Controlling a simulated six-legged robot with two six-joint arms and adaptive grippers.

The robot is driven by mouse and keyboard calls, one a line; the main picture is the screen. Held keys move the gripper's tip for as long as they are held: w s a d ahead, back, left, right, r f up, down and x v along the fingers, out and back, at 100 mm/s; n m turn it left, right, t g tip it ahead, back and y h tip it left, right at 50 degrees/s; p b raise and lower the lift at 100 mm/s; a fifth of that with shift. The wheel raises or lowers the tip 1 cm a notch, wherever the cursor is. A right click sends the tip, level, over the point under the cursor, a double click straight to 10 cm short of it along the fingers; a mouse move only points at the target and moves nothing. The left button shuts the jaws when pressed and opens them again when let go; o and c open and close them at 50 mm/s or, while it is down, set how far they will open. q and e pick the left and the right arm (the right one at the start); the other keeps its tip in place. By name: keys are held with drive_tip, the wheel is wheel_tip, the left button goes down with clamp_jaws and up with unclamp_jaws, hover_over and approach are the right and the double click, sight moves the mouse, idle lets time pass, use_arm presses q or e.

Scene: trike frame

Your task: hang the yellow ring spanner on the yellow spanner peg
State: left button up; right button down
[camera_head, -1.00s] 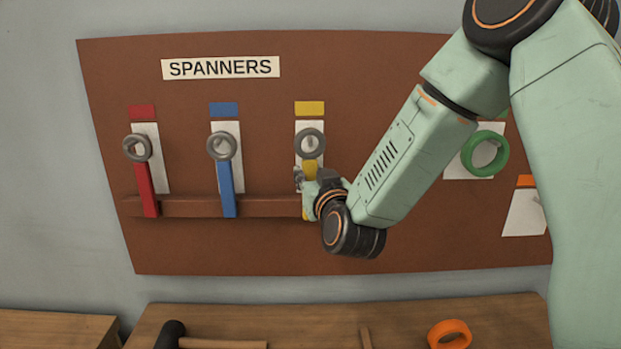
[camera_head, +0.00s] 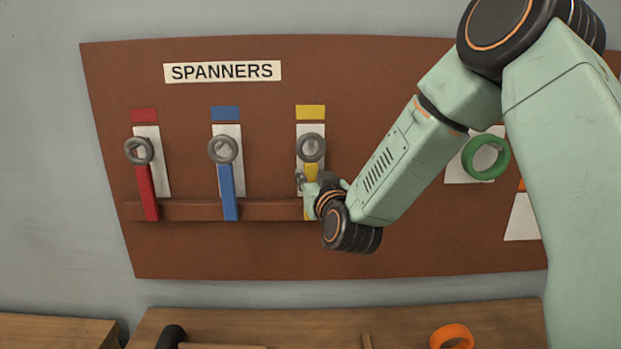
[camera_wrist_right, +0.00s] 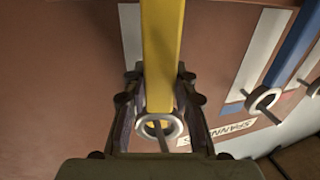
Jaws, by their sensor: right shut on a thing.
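The yellow ring spanner hangs upright at the board, its grey ring (camera_head: 311,148) at the top and its yellow handle (camera_head: 311,171) below, under the yellow tag. My right gripper (camera_head: 308,183) is shut on the handle below the ring. My left gripper is not in view.
An orange ring (camera_head: 452,336) lies on the wooden bench (camera_head: 300,325).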

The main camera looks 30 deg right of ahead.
drive_tip(key=shift+d, duration=0.1)
drive_tip(key=c, duration=1.4)
unclamp_jaws()
drive_tip(key=o, duration=0.4)
drive_tip(key=shift+s, duration=0.15)
drive_tip(key=v, duration=1.1)
drive_tip(key=shift+s, duration=0.4)
